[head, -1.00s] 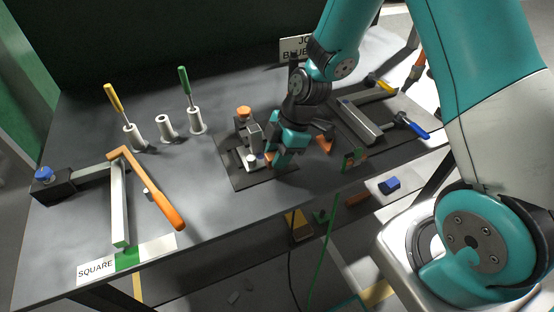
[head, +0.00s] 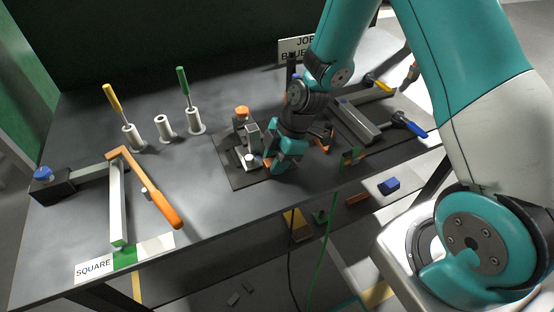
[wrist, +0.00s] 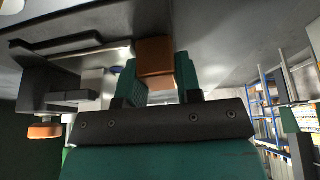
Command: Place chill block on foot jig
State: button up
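The chill block appears to be the copper-coloured block (wrist: 155,58) between my two teal fingertips in the wrist view. Both fingers lie against its sides. The foot jig appears to be the grey fixture with an orange knob (head: 242,112) on that plate, just left of my gripper. The jig's grey metal parts (wrist: 90,82) show at left in the wrist view. Contact between block and jig cannot be told.
A square clamp with an orange handle (head: 158,205) lies at the left of the table. White holders (head: 164,128), two with tools, stand behind. A second fixture with a blue handle (head: 410,126) is right of my gripper.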

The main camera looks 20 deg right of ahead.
jog(key=shift+o, duration=1.2)
jog(key=shift+s+f, duration=0.35)
jog(key=shift+f, duration=0.4)
jog(key=shift+r, duration=0.1)
jog(key=shift+w+r, duration=0.1)
jog(key=shift+r, duration=0.05)
jog(key=shift+w+d+r, duration=0.25)
jog(key=shift+w+r, duration=0.2)
jog(key=shift+r, duration=0.15)
jog(key=shift+w+d+r, duration=0.25)
jog(key=shift+w+r, duration=0.2)
jog(key=shift+r, duration=0.15)
jog(key=s+v, duration=0.1)
jog(key=v, duration=0.9)
jog(key=s+a+r+m, duration=0.4)
jog(key=s+r+m, duration=0.1)
jog(key=s, duration=0.4)
jog(key=s+a+r+m, duration=0.5)
jog(key=s+r+m, duration=0.1)
jog(key=s+r, duration=0.2)
jog(key=shift+s+a+r, duration=0.2)
jog(key=shift+s+a, duration=0.05)
jog(key=shift+s, duration=0.5)
